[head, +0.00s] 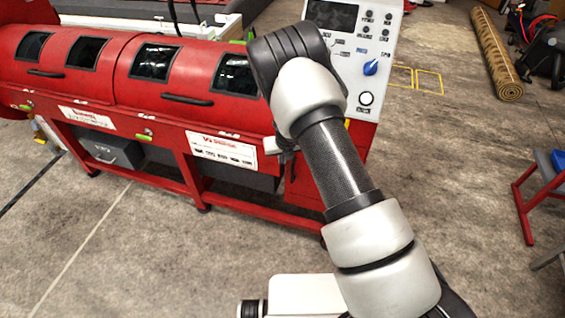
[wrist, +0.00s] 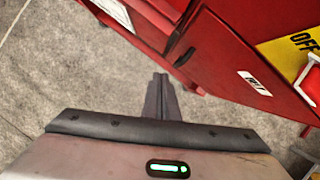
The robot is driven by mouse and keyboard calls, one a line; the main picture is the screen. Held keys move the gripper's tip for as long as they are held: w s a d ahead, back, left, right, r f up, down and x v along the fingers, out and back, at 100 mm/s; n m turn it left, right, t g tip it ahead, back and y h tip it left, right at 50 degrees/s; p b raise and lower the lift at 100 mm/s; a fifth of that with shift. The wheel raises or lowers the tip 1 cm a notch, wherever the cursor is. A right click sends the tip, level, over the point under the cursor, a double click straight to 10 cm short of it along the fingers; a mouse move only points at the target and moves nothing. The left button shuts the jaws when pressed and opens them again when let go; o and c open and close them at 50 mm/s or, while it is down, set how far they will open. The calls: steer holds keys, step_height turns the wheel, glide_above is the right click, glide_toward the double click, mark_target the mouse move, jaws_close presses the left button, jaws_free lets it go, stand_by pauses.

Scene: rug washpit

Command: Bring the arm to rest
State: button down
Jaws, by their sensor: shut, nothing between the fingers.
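My gripper (wrist: 160,78) shows in the wrist view with its two dark fingers together and nothing between them. It points down toward the grey concrete floor, beside the red panel of the machine, apart from anything I can see it touch. In the head view my white and black arm is bent, with its elbow raised in front of the control panel (head: 378,50). The gripper is mostly hidden behind the arm there.
A long red machine (head: 192,104) with windowed lids stands close on the left. The wrist view shows its red side (wrist: 215,62) and a yellow OFF label (wrist: 299,44). A rolled rug (head: 496,55) and a red stand (head: 524,205) are at right. Open floor (head: 470,170) lies between.

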steer(key=s+d+r+n+y+p, duration=0.1)
steer(key=s+r+n, duration=0.3)
steer(key=r, duration=0.7)
steer(key=s+r+n+y+p, duration=0.1)
steer(key=s+r+n, duration=0.35)
steer(key=r, duration=0.75)
steer(key=s+d+r+n+y+p, duration=0.1)
steer(key=s+r+n, duration=0.1)
steer(key=r+n, duration=0.65)
steer(key=s+d+r+n+h+p, duration=0.1)
steer(key=s+d+r+n, duration=0.2)
steer(key=s+r+n, duration=0.2)
steer(key=s+d+r+n+h+p, duration=0.1)
steer(key=s+d+r+n, duration=0.3)
steer(key=s, duration=0.7)
steer(key=s+d+r+n+t+h+p, duration=0.1)
steer(key=s+d+r+n+h, duration=0.1)
steer(key=s+d+r+n, duration=0.2)
steer(key=s+r+n, duration=0.3)
steer(key=s, duration=0.1)
steer(key=shift+s+d+r+n, duration=0.25)
steer(key=shift+s+n, duration=0.05)
steer(key=shift+s, duration=0.05)
